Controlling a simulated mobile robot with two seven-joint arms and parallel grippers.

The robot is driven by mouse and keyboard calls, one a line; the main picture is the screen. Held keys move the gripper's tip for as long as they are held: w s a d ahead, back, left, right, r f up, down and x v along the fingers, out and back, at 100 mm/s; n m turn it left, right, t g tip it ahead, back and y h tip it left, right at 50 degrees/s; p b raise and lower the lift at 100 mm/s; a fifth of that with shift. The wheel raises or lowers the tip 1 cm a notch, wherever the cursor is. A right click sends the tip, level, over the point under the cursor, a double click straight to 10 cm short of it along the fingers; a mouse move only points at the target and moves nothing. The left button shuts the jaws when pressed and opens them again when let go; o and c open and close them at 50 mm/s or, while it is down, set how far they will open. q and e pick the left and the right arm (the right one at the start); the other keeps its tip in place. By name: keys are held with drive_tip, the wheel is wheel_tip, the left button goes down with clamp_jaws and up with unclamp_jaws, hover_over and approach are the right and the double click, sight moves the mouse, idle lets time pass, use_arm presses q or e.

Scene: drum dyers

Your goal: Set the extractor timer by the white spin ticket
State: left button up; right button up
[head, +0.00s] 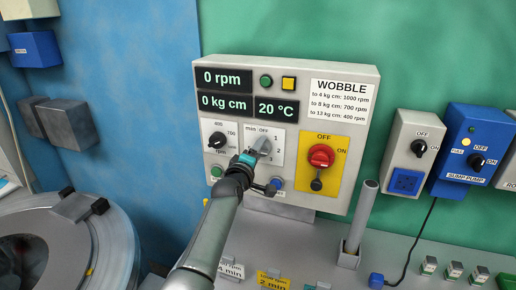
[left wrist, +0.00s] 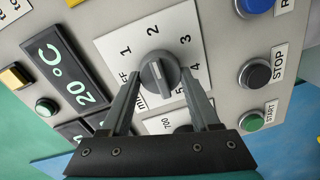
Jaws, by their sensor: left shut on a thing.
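The extractor timer is a grey knob (left wrist: 160,75) on a white plate marked OFF, 1, 2, 3, 4. In the left wrist view its grip ridge runs roughly up and down the picture; its exact setting is hard to read. My left gripper (head: 262,146) is at the timer plate in the head view, covering part of it. Its two fingers (left wrist: 160,98) are shut on the timer knob. The white spin ticket (head: 232,270) stands in a clip at the bottom, reading 4 min, its upper line partly hidden. My right gripper is not in view.
The control panel (head: 222,124) shows 0 rpm, 0 kg cm and 20 °C. A speed knob (head: 217,140) sits left of the timer, a red switch (head: 321,156) right. A yellow ticket (head: 272,280) reading 2 min stands beside the white one. A grey post (head: 361,215) rises at right.

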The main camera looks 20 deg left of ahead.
use_arm(q)
drive_tip(key=m+p, duration=0.1)
drive_tip(key=m, duration=0.4)
drive_tip(key=shift+d+r+y, duration=0.1)
drive_tip(key=shift+y, duration=0.2)
drive_tip(key=m+p, duration=0.1)
drive_tip(key=m, duration=0.4)
drive_tip(key=shift+d, duration=0.1)
drive_tip(key=m, duration=0.4)
drive_tip(key=shift+d+m, duration=0.1)
drive_tip(key=shift+m, duration=0.3)
drive_tip(key=m+b, duration=0.2)
drive_tip(key=m, duration=0.3)
drive_tip(key=shift+d+m+t, duration=0.1)
drive_tip(key=shift+m+t, duration=0.3)
drive_tip(key=o, duration=1.4)
drive_tip(key=shift+c, duration=0.2)
drive_tip(key=shift+s, duration=0.1)
